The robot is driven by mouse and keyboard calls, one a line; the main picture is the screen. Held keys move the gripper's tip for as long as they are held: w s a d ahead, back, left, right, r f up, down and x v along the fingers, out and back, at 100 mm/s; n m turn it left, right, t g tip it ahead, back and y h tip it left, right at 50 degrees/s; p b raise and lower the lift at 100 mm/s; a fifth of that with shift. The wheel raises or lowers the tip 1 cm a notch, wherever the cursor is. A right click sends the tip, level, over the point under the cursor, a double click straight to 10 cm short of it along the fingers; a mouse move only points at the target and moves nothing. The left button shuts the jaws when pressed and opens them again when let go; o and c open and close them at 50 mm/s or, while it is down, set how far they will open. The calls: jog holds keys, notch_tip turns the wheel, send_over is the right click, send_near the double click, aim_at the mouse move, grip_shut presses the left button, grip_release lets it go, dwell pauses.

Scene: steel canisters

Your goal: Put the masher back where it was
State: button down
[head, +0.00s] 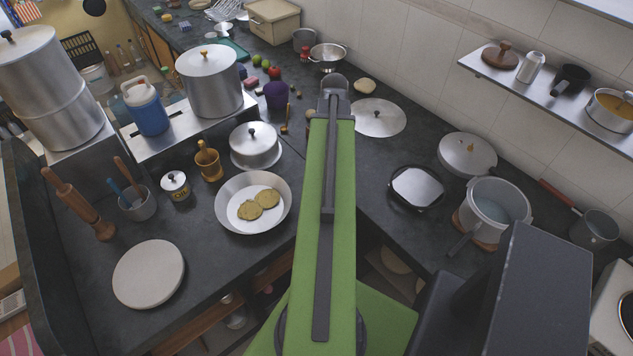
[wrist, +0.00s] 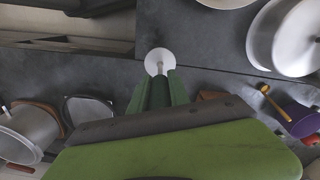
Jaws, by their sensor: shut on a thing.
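In the wrist view my gripper (wrist: 159,82) has its two green fingers closed around the stem of the masher. The masher's round pale disc (wrist: 158,58) shows just beyond the fingertips, over the dark worktop. Most of its handle is hidden between the fingers and behind my own arm parts. I cannot tell whether the disc touches the worktop. In the head view my green arm reaches away over the counter, and neither the fingers nor the masher can be made out there.
A purple cup (head: 276,96) and a thin wooden utensil (head: 285,123) lie left of my arm. A lidded pot (head: 254,146) and a pan with flat cakes (head: 228,213) are nearer. A flat lid (head: 378,118), square pan (head: 418,187) and open cooker (head: 495,207) are right.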

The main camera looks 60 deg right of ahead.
jog(key=s+r+n+p, duration=0.2)
jog(key=s+r+n, duration=0.1)
jog(key=s, duration=0.4)
jog(key=w+f+b, duration=1.1)
jog(key=shift+a, duration=0.25)
jog(key=shift+w, duration=0.1)
jog(key=shift+f, duration=0.1)
jog(key=c, duration=1.2)
grip_release()
jog(key=shift+c, duration=0.2)
